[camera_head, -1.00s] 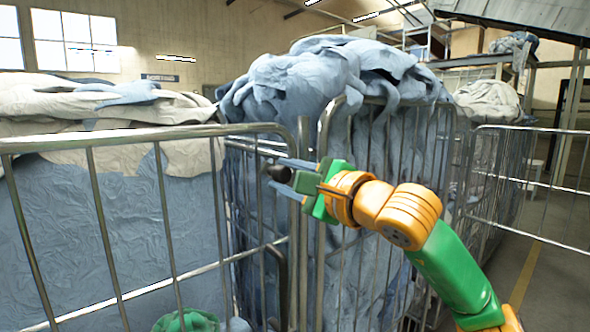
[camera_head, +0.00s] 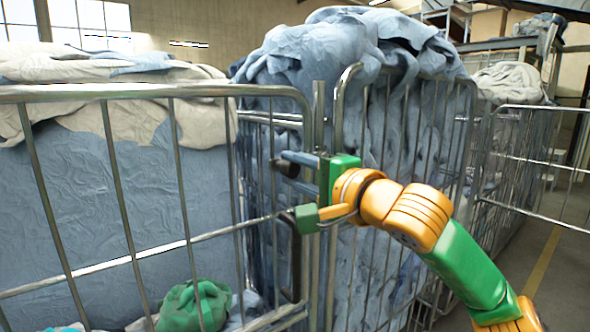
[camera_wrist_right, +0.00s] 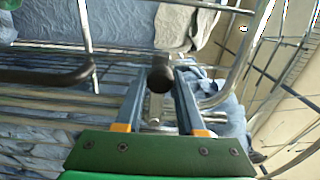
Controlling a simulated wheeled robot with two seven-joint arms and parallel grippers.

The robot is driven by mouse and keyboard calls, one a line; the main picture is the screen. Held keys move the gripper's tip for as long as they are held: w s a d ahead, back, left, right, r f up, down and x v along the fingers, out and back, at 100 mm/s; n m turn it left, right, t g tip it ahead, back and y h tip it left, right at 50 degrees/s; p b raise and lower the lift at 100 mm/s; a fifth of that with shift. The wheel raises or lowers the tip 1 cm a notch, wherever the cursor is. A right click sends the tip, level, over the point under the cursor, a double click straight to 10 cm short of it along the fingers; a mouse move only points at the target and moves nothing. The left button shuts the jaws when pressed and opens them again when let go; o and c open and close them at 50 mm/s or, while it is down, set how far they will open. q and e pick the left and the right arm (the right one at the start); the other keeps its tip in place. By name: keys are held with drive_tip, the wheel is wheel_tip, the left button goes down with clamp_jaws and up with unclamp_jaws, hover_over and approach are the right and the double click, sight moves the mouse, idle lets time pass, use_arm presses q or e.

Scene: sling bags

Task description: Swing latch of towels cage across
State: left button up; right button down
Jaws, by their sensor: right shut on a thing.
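The towels cage (camera_head: 310,125) is a metal wire cage; which of the two side-by-side cage fronts it names is unclear. The latch's dark rounded knob (camera_head: 287,169) sits near the upright posts where the two fronts meet. My right gripper (camera_head: 283,173) comes in from the right, with its blue-grey fingers shut on the knob. In the right wrist view the knob (camera_wrist_right: 160,80) lies between the fingertips (camera_wrist_right: 160,75), and a metal bar runs back from it. The rest of the latch is largely hidden by my gripper. My left gripper is not in view.
Blue towels (camera_head: 350,50) heap above the middle cage. Pale cloths (camera_head: 100,70) top the left load. A dark handle (camera_head: 293,258) hangs below my gripper. A green cloth bundle (camera_head: 194,305) lies low at left. Open floor (camera_head: 545,270) shows at right.

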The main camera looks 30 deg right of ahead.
drive_tip(key=shift+f, duration=0.1)
drive_tip(key=c, duration=0.5)
unclamp_jaws()
drive_tip(key=shift+w, duration=0.1)
drive_tip(key=shift+s+f, duration=0.1)
drive_tip(key=shift+s, duration=0.2)
drive_tip(key=s+b, duration=0.1)
drive_tip(key=s, duration=0.3)
drive_tip(key=s+b, duration=0.1)
drive_tip(key=s, duration=0.1)
drive_tip(key=shift+s+d+b, duration=0.25)
drive_tip(key=shift+d+b, duration=0.05)
